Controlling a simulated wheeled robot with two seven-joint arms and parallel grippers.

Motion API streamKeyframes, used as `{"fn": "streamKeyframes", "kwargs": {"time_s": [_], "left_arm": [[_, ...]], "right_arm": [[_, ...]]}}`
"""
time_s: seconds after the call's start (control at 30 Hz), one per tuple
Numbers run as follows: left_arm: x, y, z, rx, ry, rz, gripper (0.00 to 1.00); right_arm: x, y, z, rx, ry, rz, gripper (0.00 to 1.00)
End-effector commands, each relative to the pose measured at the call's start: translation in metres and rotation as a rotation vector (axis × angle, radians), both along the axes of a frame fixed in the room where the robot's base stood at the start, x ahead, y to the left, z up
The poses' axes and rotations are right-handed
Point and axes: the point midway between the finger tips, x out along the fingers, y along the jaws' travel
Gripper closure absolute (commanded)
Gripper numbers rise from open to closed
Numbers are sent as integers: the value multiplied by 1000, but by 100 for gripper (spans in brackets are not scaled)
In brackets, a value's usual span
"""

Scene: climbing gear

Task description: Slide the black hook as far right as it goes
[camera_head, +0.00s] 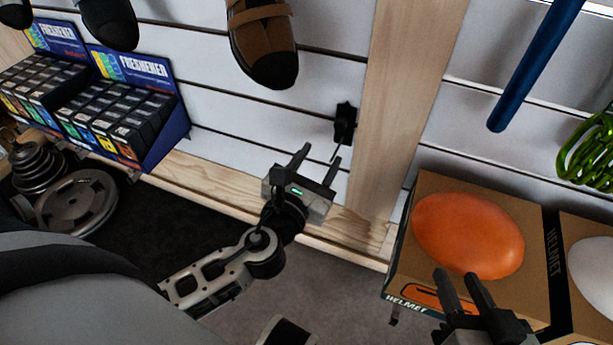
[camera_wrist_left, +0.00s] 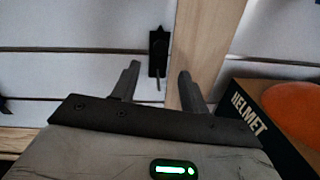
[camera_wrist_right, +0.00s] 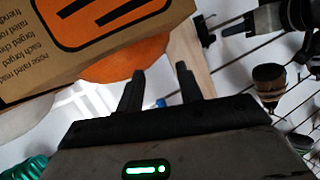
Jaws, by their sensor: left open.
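The black hook (camera_head: 345,122) sits on the white slatted wall, close to the left edge of a wooden post. It also shows in the left wrist view (camera_wrist_left: 158,52), straight ahead between the fingertips, with a thin prong pointing down. My left gripper (camera_head: 319,157) is open and empty, below and a little left of the hook, apart from it. My right gripper (camera_head: 455,278) is open and empty in front of the orange helmet on the box at the right.
The wooden post (camera_head: 405,100) stands right of the hook. Right of it is a helmet box (camera_head: 408,225) with an orange helmet (camera_head: 468,235). A brown shoe (camera_head: 262,45) hangs upper left of the hook. Freshener boxes (camera_head: 115,110) and weight plates (camera_head: 78,203) stand at the left.

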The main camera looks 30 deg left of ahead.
Motion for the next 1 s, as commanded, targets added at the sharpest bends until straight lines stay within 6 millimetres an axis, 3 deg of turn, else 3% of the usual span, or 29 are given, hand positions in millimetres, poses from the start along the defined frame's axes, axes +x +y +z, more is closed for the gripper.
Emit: {"fn": "streamKeyframes", "kwargs": {"time_s": [0.1,0.3,0.87,1.0], "left_arm": [[-24,-2,-2,0,2,-3,55],[-45,-3,-2,0,1,-1,55],[-49,-3,0,1,-1,-1,55],[-49,-3,10,1,-1,-1,55]], "right_arm": [[0,0,-3,10,-2,-1,64],[0,2,0,36,-6,0,64],[2,3,5,45,-19,1,64],[1,1,8,34,0,-4,64]]}}
